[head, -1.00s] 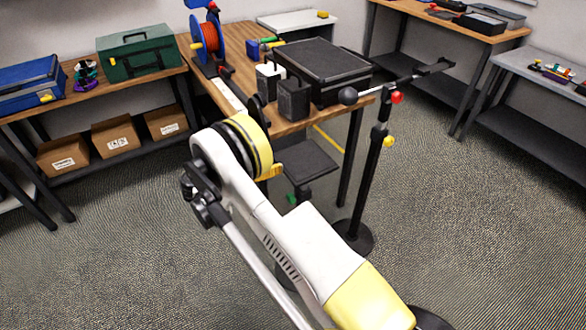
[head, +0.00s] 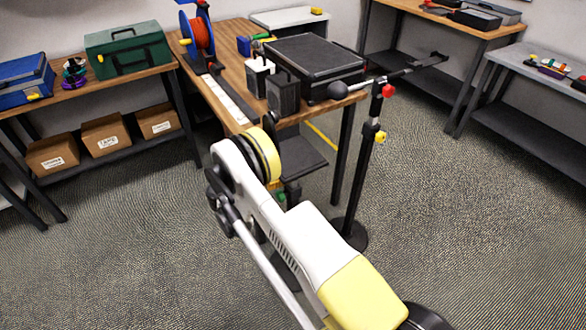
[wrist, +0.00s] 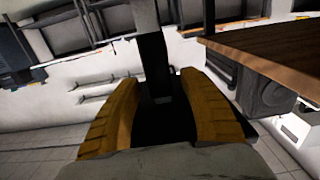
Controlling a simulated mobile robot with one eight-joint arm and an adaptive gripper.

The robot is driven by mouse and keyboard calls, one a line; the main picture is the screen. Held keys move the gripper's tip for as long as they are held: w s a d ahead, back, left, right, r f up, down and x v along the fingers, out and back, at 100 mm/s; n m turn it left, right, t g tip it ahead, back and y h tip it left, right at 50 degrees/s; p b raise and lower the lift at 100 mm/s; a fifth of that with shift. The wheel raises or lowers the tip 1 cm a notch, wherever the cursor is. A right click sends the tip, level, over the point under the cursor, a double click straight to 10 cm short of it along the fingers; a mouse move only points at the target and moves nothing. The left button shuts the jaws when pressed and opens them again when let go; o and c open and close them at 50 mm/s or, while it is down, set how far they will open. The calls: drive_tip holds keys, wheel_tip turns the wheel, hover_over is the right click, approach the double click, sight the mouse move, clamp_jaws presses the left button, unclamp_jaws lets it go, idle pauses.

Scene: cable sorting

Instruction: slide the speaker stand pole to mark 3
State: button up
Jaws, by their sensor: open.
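The speaker stand (head: 363,180) rises from a round black foot on the floor in front of the table. Its dark pole carries a red knob near the top and a yellow knob lower down. A horizontal boom with a round dark end crosses its top. I can make out no numbered marks. In the wrist view, my gripper (wrist: 157,82) is open, with a yellow-orange finger on each side. A dark upright bar (wrist: 153,62) shows between the fingers; I cannot tell whether it is the pole or touches them. In the head view my arm mostly hides the gripper.
The wooden table (head: 235,112) bears a black case (head: 315,65), dark speaker (head: 283,95) and cable reel (head: 197,35). Its edge (wrist: 265,60) lies right of my gripper in the wrist view. Floor right of the stand (head: 460,220) is clear.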

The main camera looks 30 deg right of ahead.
drive_tip(key=shift+d, duration=0.6)
clamp_jaws()
